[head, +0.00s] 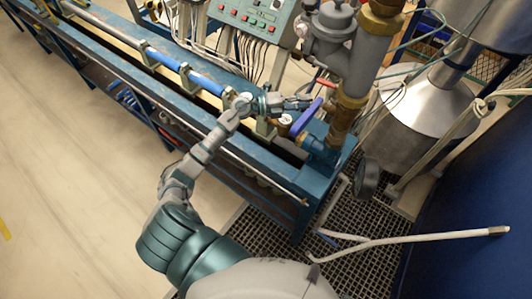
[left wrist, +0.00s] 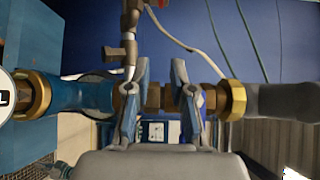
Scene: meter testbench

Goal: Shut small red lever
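The small red lever (head: 326,83) shows in the head view on the brass fittings of the upright pipe, just above and to the right of my left gripper (head: 308,102). A larger blue lever (head: 306,117) lies just below the gripper. In the left wrist view my left gripper (left wrist: 160,70) has its two fingers apart, with brass pipe fittings (left wrist: 153,96) seen behind the gap. I cannot tell whether the fingers touch anything. My right gripper is not in view.
A blue bench (head: 290,185) with long pipes runs under my left arm. A control panel (head: 252,16) stands behind it. A grey pipe with a valve (head: 370,55) rises near the gripper. A metal tank (head: 405,110) is at right. The floor at left is clear.

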